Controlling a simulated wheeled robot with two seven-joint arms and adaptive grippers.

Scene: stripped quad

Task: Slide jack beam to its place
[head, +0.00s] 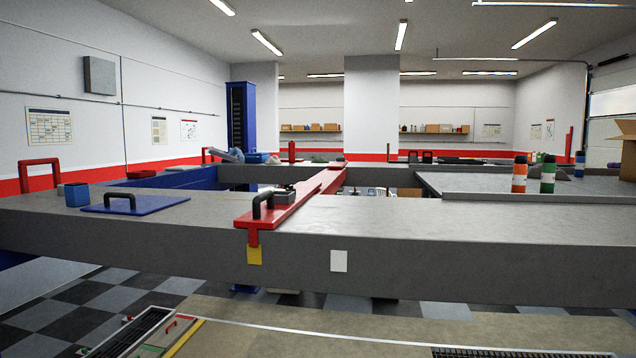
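The jack beam is a long red beam (318,188) lying across the grey rail (440,230) and reaching away toward the far side. A black handle (263,203) stands on its near end, and a small grey part sits on its top just behind the handle. A yellow tab (254,255) hangs from its near end over the rail's front face. A white square mark (339,261) is on the same face, to the right of the yellow tab, with a gap between them. Neither of my grippers is in view.
On the rail's left lie a blue plate (158,204) with a black handle and a blue cup (77,194). An orange can (519,178) and a green can (548,180) stand at the right. The near rail top just right of the beam is clear.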

